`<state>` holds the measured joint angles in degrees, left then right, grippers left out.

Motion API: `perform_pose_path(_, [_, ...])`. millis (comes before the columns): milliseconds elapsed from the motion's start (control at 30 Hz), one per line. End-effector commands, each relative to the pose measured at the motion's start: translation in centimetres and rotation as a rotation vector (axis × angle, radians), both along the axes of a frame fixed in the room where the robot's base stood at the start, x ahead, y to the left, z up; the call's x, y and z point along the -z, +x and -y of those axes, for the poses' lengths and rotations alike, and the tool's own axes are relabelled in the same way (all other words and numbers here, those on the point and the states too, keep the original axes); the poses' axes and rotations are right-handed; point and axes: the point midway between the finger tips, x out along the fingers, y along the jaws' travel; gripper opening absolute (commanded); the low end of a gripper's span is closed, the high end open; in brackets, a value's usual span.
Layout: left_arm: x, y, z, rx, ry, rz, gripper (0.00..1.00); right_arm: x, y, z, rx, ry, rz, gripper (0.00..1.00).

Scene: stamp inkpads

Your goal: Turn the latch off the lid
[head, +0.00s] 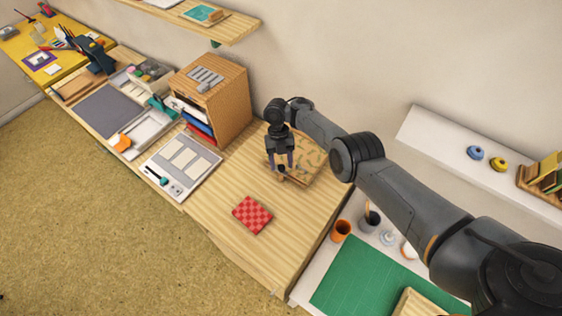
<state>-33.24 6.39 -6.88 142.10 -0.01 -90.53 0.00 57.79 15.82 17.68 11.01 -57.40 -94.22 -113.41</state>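A low wooden box with a patterned tan lid (310,160) sits on the light wood table, near the wall. My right gripper (281,166) points down at the box's near left edge and covers part of it. Its two fingers look apart, one on each side of a small tan piece (281,178) at that edge, which may be the latch. I cannot tell whether the fingers touch it. The latch's exact position is too small and too hidden to make out. My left gripper is not in view.
A red checkered pad (252,215) lies on the table in front of the box. A wooden organizer (228,105) stands to the left. An orange cup (341,230) and a green mat (365,285) are at the right. The table's front is mostly clear.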

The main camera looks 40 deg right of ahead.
Motion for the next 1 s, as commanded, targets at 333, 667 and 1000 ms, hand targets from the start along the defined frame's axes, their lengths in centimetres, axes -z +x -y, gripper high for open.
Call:
perform_pose_path(333, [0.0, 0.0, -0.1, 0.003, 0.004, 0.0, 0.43, -0.3, 0.2, 0.1, 0.001, 0.0, 0.001, 0.55])
perform_pose_path(667, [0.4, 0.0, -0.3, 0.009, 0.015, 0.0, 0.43, -4.5, 1.7, 0.9, 0.001, 0.001, 0.003, 0.55])
perform_pose_path(1000, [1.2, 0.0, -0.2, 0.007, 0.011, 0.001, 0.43, -9.0, 3.3, 1.9, 0.003, 0.0, 0.002, 0.55])
